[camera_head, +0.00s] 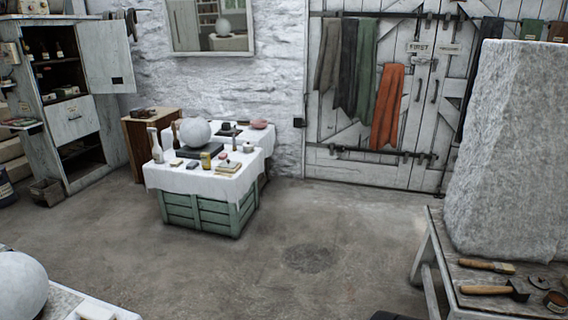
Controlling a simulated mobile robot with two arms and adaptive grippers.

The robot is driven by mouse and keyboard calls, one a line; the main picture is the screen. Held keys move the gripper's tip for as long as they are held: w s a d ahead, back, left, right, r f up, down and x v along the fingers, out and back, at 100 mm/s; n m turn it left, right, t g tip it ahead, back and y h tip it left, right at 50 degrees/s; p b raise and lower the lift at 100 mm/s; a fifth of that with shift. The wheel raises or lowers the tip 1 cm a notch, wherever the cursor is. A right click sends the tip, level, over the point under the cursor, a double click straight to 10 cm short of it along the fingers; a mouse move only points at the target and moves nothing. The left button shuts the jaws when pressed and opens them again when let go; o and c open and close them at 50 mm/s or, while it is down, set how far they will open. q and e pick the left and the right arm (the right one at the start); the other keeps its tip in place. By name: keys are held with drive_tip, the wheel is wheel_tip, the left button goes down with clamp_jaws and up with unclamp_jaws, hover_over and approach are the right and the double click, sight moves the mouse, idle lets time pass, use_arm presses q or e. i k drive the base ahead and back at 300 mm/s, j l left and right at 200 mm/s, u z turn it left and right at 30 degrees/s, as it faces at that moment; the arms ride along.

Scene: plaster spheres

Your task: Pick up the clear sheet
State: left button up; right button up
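I cannot make out a clear sheet anywhere in the head view. A cloth-covered table on a green crate (205,214) stands in the middle left, with a white cloth (232,187) over its top. A plaster sphere (195,132) sits on a dark base on it, among several small items. Another plaster sphere (20,285) is at the bottom left, cut off by the frame edge. Neither of my grippers is in view.
An open cabinet (65,120) stands left. Cloths hang on the white doors (425,95). The middle floor is clear.

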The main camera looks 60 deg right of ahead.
sight(226, 163)
drive_tip(key=z, duration=1.55)
drive_tip(key=i, duration=2.25)
drive_tip(key=i+j+z, duration=0.1)
drive_tip(key=i, duration=1.05)
drive_tip(key=i+j, duration=0.1)
drive_tip(key=i, duration=1)
